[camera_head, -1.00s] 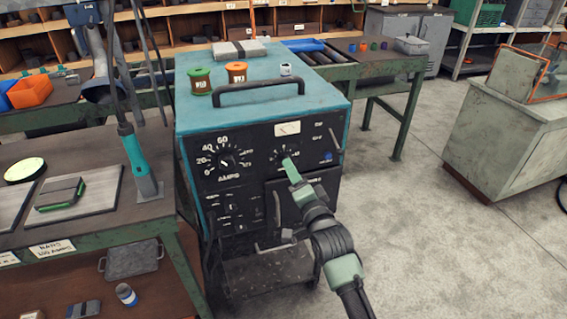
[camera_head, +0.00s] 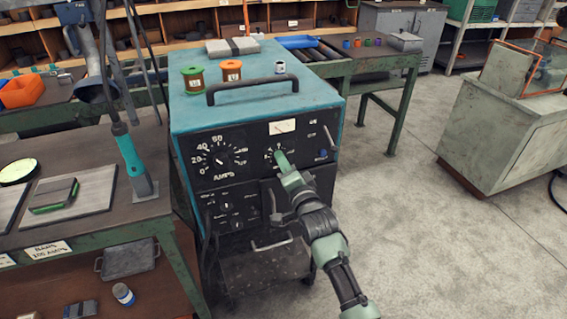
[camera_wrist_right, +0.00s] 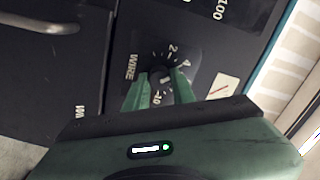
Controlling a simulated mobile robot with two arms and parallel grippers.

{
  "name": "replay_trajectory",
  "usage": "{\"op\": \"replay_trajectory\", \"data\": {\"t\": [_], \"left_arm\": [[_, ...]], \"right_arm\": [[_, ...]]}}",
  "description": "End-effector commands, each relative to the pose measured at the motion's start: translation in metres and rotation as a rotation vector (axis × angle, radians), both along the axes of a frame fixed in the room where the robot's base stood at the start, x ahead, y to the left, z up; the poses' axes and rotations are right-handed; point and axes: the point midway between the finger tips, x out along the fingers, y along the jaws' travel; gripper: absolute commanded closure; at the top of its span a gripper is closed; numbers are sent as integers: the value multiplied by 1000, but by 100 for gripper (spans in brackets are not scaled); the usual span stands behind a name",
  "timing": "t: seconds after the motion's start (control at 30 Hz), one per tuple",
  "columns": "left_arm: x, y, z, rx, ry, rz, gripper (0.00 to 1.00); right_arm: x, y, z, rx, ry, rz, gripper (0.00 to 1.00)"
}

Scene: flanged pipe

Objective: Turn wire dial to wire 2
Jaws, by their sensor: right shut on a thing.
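The wire dial (camera_head: 268,153) is on the front panel of the blue-topped welding machine (camera_head: 250,112), right of the amps dial (camera_head: 218,158). My right gripper (camera_head: 279,156) is at the wire dial and covers part of it in the head view. In the right wrist view, the gripper's green fingers (camera_wrist_right: 160,90) are on either side of the dark wire knob (camera_wrist_right: 158,74) and shut on it. The marks 2, 4 and 10 and the word WIRE show around the knob. I cannot make out which mark the knob points to. My left gripper is not in view.
Green and orange spools (camera_head: 231,71) and a small white cup (camera_head: 280,67) stand on the machine beside its black top handle (camera_head: 256,91). A workbench (camera_head: 88,218) stands close on the left. Open floor (camera_head: 410,220) lies to the right.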

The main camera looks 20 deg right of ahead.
Motion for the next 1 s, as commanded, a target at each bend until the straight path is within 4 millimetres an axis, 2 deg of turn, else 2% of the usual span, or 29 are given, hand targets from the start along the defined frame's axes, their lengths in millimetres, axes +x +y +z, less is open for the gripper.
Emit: {"op": "replay_trajectory", "data": {"t": [0.27, 1.0], "left_arm": [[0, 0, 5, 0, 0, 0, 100], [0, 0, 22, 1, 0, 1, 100]], "right_arm": [[0, 0, 0, -94, -1, -1, 100], [0, 0, 1, -612, -19, -1, 100]]}}
